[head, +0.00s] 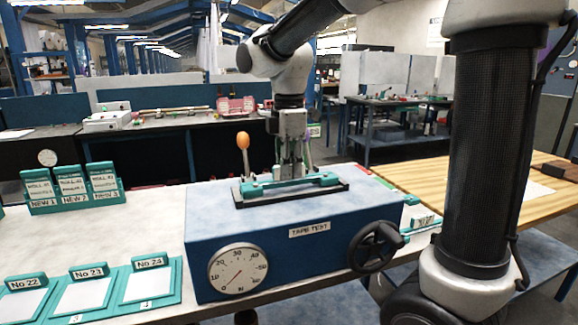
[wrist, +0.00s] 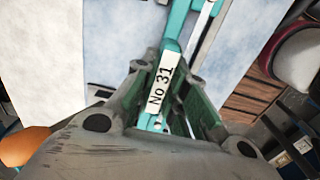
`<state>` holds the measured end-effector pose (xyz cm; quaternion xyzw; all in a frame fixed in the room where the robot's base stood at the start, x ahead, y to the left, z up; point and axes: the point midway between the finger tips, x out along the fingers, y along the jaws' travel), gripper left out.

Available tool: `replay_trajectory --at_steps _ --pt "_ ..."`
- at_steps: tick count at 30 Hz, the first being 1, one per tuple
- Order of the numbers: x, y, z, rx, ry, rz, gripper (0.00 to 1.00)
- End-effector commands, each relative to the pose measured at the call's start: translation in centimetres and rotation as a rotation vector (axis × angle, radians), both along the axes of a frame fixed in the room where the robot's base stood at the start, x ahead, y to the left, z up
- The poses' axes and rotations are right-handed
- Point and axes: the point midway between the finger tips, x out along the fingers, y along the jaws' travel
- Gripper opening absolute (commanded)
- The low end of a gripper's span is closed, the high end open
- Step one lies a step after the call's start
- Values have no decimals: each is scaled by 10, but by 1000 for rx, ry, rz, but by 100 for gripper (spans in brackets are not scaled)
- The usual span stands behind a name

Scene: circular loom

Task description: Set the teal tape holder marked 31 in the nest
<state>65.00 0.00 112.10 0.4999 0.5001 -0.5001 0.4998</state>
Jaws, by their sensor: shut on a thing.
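The teal tape holder marked No 31 (wrist: 172,40) is between my gripper's fingers in the wrist view, its white label facing the camera. In the head view the long teal holder (head: 318,180) lies level along the black nest plate (head: 340,189) on top of the blue tape test box. My gripper (head: 292,172) points straight down and is shut on the holder around its middle. The fingers also show in the wrist view (wrist: 168,100). The holder is at or just above the plate; I cannot tell whether it is fully seated.
The blue tape test box (head: 290,265) has a dial (head: 238,273), a black handwheel (head: 375,246) and an orange-knobbed lever (head: 243,141) close left of my gripper. Teal roll cards (head: 70,190) and numbered trays (head: 88,290) stand left. A wooden table (head: 430,182) is right.

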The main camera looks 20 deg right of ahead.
Motion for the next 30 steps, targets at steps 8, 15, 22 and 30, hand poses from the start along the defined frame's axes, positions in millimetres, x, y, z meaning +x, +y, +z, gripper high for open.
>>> replay_trajectory --at_steps 8,15,22,30 --pt "0 0 0 0 0 0 0" --pt "0 0 -6 0 1 0 0" --pt "0 0 -9 0 0 0 35" --pt "0 0 -9 0 0 0 39"
